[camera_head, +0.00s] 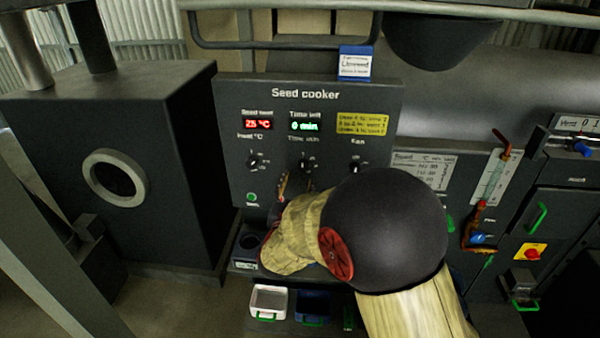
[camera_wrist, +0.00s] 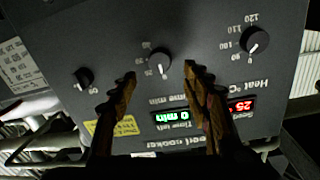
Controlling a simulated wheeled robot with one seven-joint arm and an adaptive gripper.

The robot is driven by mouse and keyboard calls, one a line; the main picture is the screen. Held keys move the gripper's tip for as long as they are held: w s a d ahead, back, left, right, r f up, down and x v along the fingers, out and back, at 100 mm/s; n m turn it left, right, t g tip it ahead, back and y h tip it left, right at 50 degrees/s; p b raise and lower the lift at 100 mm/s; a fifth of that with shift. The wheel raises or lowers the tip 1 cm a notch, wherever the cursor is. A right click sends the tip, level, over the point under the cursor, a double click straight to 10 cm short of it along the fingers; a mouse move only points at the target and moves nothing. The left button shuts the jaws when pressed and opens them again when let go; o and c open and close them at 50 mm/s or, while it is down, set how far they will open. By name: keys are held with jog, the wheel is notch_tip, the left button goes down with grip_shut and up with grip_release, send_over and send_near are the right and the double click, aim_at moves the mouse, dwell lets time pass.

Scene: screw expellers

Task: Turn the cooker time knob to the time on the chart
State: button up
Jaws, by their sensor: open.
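The time knob (camera_head: 304,162) is a small black dial in the middle of the grey seed cooker panel (camera_head: 235,105). In the wrist view, which is upside down, the time knob (camera_wrist: 160,62) has a white pointer mark and a printed scale. My gripper (camera_head: 297,184) is open just below this knob. In the wrist view its fingertips (camera_wrist: 160,74) stand on either side of the knob, apart from it. The green time display (camera_head: 304,126) reads 0 min. A white chart (camera_head: 422,168) with seed, °C and min columns is partly hidden by my arm; its rows are too small to read.
The heat knob (camera_head: 252,161) is left of the time knob and the fan knob (camera_head: 356,167) right. The red display (camera_head: 258,124) reads 25 °C. A label (camera_head: 355,62) reading Linseed hangs above. A yellow note (camera_head: 362,124) is on the panel. A white bin (camera_head: 268,301) stands below.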

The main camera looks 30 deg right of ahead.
aim_at(302, 168)
jog(key=x, duration=0.7)
jog(key=shift+b, duration=0.35)
jog(key=shift+c, duration=0.8)
jog(key=c, duration=1)
